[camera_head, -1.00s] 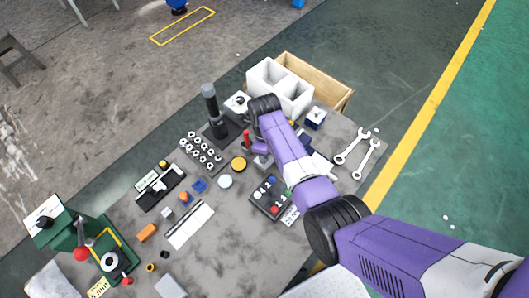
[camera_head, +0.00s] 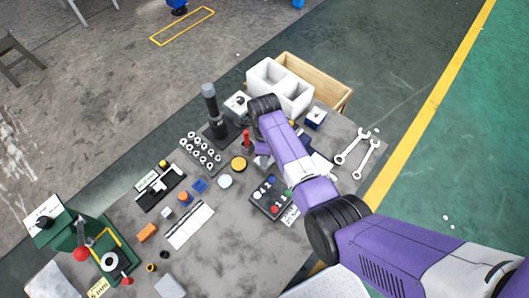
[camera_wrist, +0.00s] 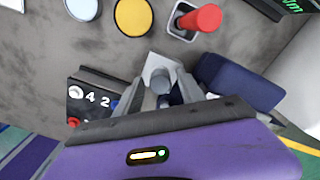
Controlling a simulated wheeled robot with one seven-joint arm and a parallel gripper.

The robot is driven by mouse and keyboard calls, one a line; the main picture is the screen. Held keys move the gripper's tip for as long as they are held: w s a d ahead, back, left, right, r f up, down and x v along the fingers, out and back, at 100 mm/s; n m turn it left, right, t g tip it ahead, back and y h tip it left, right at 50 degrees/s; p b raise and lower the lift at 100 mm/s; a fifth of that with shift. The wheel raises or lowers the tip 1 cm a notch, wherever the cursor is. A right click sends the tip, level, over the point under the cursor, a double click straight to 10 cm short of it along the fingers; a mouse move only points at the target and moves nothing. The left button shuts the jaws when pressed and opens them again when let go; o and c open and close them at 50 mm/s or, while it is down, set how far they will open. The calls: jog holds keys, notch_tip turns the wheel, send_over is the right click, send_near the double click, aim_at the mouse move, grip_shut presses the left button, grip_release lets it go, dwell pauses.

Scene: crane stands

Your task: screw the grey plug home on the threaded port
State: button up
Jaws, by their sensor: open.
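In the wrist view, a grey round plug (camera_wrist: 160,79) stands on a pale grey block (camera_wrist: 163,62), straight ahead of my gripper (camera_wrist: 164,95). My gripper is open, with its fingers on either side of the line to the plug. I cannot tell whether they touch it. The threaded port is not clearly seen; the plug and my fingers cover that spot. In the head view, my arm hides the plug and most of the gripper, and only an edge of the grey block (camera_head: 261,161) shows beside the wrist.
A red-handled part (camera_wrist: 200,18) stands close beyond the block, near a yellow disc (camera_wrist: 133,16) and a white disc (camera_wrist: 82,8). A dark numbered button box (camera_head: 270,197) and a dark blue item (camera_wrist: 240,82) flank the gripper. White bins (camera_head: 281,86) stand behind.

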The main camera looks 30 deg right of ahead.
jog(key=n, duration=1.1)
jog(key=shift+s, duration=0.1)
jog(key=n, duration=0.3)
jog(key=shift+n, duration=0.3)
jog(key=n, duration=1)
jog(key=shift+d, duration=0.1)
jog(key=n, duration=0.4)
